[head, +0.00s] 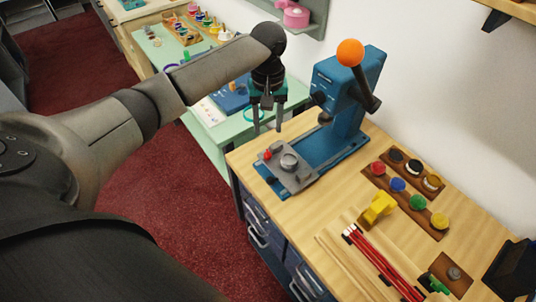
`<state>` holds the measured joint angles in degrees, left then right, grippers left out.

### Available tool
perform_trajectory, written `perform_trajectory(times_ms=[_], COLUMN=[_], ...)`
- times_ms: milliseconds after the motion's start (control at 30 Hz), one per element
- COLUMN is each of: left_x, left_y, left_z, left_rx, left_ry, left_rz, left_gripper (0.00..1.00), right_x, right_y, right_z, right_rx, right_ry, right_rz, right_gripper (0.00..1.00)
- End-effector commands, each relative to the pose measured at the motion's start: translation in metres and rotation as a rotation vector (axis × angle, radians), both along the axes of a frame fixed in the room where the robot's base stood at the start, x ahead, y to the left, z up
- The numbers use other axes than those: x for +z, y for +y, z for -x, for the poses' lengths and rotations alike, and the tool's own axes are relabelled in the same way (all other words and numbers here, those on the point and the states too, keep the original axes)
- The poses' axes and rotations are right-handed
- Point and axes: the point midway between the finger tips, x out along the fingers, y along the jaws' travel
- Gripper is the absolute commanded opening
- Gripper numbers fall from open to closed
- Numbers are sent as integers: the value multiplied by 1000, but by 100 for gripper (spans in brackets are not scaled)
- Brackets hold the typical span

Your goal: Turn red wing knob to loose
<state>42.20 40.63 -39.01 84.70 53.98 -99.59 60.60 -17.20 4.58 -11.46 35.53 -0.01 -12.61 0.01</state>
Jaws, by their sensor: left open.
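The red wing knob (267,155) is small and sits at the left end of a grey plate (300,178) on the blue base of a press (345,90). Which way its wings point is too small to tell. My left gripper (267,130) is open and empty, fingers pointing down, a little above the knob and apart from it. My right gripper does not show.
The press's lever with an orange ball (350,52) rises right of my left gripper. Wooden trays with coloured round pieces (397,184), a yellow object (377,210) and red rods (380,262) lie on the wooden counter (290,222). A green table (205,135) stands behind.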

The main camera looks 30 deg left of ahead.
Motion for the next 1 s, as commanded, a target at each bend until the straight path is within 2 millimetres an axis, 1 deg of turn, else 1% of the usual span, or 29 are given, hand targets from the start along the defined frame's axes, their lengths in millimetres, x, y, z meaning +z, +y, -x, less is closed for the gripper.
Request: perform_trajectory(times_ms=[33, 300, 400, 500, 600, 700, 967, 1000], left_x=[-13, -73, -91, -105, -114, -119, -120, -120], left_y=[0, 0, 0, 0, -1, 0, 0, 0], left_z=[1, 1, 1, 0, 0, 0, 0, 0], left_rx=[1, 2, 2, 1, 1, 2, 1, 1], left_ry=[4, 3, 2, 1, 0, -1, -1, -1], left_rz=[1, 0, 0, 1, 0, -1, -1, -1], left_gripper=[51, 51, 51, 51, 51, 51, 51, 50], right_x=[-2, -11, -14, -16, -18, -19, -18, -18], right_y=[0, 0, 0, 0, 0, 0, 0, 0], right_z=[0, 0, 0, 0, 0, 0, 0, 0], right_rx=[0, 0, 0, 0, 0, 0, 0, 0], right_ry=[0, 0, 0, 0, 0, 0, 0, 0], right_rz=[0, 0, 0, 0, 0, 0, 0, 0], right_gripper=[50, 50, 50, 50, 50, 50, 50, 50])
